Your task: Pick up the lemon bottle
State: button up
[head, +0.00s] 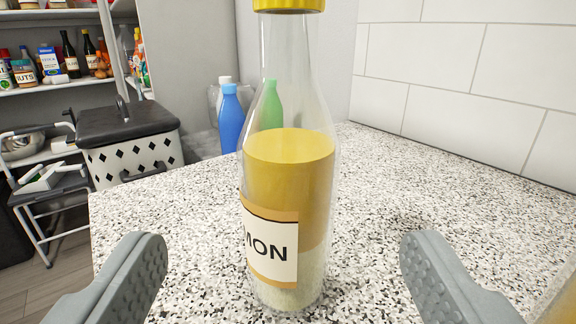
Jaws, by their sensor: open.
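The lemon bottle (287,190) stands upright on the speckled counter in the middle of the head view. It is clear glass with yellow liquid, a pale layer at the bottom, a yellow cap cut off by the top edge, and a label reading "MON" in the visible part. My gripper (283,265) is open, one finger at lower left and one at lower right. The bottle stands between the fingers in the picture, with a clear gap on both sides. Neither finger appears to touch it.
The speckled counter (440,215) is mostly clear around the bottle. Blue (231,118) and green (270,105) bottles stand behind it. A yellowish object (562,298) is cut off at lower right. A white tiled wall (480,75) bounds the right. A basket (130,150) and shelves are at left.

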aim_at(289, 163)
jog(key=shift+w+d, duration=0.15)
jog(key=shift+w, duration=2.2)
jog(key=shift+w+d, duration=0.1)
jog(key=shift+w, duration=2.25)
